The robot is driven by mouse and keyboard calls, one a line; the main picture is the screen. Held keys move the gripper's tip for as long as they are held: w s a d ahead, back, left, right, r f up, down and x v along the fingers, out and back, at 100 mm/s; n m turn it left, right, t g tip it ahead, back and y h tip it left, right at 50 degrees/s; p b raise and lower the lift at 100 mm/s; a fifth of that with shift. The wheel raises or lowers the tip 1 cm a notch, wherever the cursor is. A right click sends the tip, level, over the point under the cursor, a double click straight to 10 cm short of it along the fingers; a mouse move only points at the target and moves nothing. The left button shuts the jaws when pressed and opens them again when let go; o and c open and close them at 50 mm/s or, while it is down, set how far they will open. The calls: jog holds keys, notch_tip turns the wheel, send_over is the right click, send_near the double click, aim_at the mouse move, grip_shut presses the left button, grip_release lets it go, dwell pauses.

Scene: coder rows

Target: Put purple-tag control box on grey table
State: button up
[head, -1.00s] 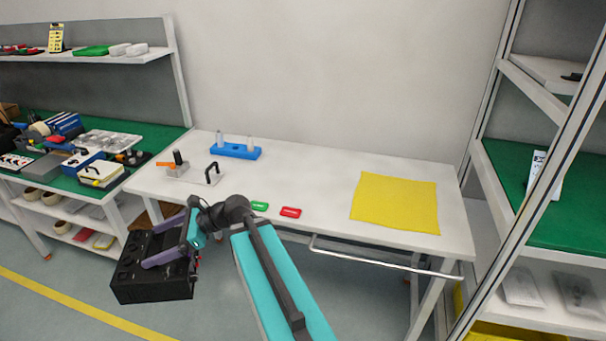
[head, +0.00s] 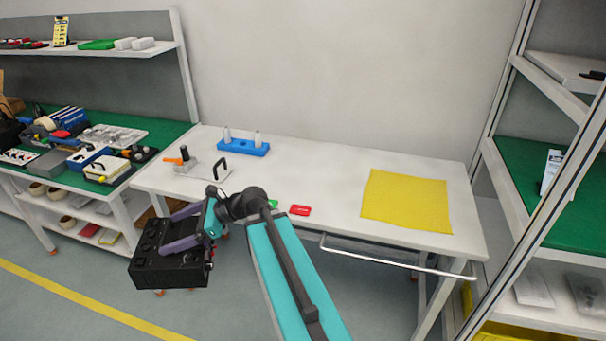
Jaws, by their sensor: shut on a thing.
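My gripper (head: 204,226) is shut on a black control box (head: 165,270) with round knobs on its top. The box hangs in the air over the floor, in front of the left part of the light grey table (head: 320,180). No purple tag can be made out on the box; my purple fingers cover part of it. The table's top is in the middle of the view, behind and to the right of the box.
On the table are a blue block with white pegs (head: 243,147), a fixture with a black handle (head: 212,169), a red tag (head: 300,210), a partly hidden green tag (head: 273,204) and a yellow cloth (head: 406,201). A rail (head: 395,262) runs along the front. The table's middle is clear.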

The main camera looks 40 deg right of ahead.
jog(key=shift+r, duration=0.3)
